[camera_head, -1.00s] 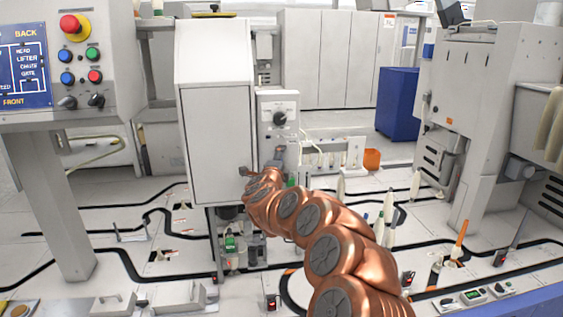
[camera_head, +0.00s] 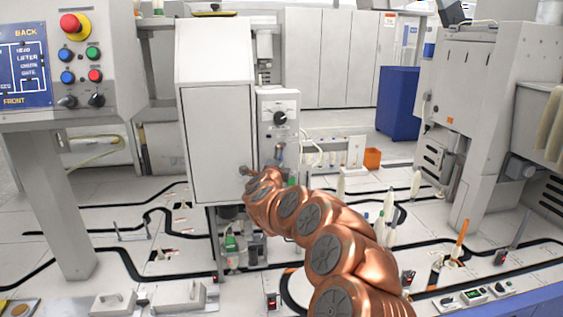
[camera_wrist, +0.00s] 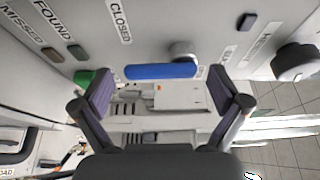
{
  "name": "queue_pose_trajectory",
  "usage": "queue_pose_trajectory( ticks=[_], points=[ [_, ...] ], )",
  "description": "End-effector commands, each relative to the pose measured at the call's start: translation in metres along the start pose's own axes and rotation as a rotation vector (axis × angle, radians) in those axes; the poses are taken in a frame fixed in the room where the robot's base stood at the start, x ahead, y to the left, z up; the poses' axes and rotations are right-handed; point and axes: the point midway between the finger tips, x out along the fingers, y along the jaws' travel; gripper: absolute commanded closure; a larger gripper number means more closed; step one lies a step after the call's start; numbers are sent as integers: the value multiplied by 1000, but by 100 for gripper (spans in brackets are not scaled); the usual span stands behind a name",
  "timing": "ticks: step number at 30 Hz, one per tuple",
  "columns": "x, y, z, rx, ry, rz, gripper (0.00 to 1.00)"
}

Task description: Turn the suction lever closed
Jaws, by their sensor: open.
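The suction lever is a blue bar (camera_wrist: 150,71) in the wrist view, lying crosswise in the picture below a round grey pivot (camera_wrist: 183,48). A "CLOSED" label (camera_wrist: 120,20) is on the grey panel to its upper left. My gripper (camera_wrist: 162,78) is open, with one purple-padded finger to each side of the lever. Gaps show between the lever's ends and both pads, so it is not gripped. In the head view, my copper arm reaches the cabinet front and hides most of the gripper; a small bluish part (camera_head: 281,150) shows just above it.
A green part (camera_wrist: 84,77) lies near the left finger. The white cabinet (camera_head: 218,140) stands left of my arm. Bobbins stand on the tracked deck at right.

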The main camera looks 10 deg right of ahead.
Motion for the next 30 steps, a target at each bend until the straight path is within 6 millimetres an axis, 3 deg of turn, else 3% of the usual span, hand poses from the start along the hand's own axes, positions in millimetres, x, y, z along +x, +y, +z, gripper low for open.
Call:
queue_pose_trajectory(
  ticks=[8, 30],
  points=[
    [-11, 0, 0, 1, -1, 3, 2],
    [-91, 0, 0, 1, -3, 2, 2]
  ],
)
